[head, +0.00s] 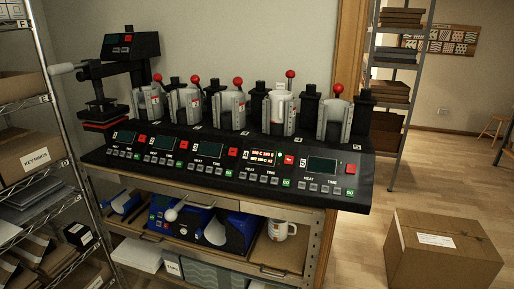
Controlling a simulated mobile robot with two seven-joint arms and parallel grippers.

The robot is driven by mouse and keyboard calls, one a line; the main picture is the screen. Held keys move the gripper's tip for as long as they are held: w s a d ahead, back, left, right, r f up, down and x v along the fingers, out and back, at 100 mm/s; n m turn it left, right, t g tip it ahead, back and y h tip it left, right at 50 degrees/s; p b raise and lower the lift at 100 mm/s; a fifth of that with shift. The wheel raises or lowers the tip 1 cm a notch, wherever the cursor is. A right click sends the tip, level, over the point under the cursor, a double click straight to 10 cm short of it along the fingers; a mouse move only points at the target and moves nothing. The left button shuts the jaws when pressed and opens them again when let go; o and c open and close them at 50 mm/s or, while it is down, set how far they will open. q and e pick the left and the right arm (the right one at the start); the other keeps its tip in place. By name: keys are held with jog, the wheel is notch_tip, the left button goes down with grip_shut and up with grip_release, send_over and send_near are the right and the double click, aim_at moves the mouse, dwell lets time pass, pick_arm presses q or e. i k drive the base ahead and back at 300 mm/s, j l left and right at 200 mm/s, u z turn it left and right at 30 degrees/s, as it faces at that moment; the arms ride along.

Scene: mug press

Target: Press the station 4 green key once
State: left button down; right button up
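A long dark mug press (200,170) stands on a wooden-topped bench, with several stations in a row along its sloped front panel. A white mug (281,108) appears to be in the clamp behind station 4. Neither of my grippers is in view.
A flat press with a lever (104,90) stands at the bench's left end. The shelf below holds a blue machine (205,222) and a white mug (281,230). A wire rack (45,110) is at left. A cardboard box (440,250) lies on the floor at right.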

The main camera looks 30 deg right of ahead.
aim_at(286, 182)
jog(key=k+z, duration=0.15)
jog(key=z, duration=1.05)
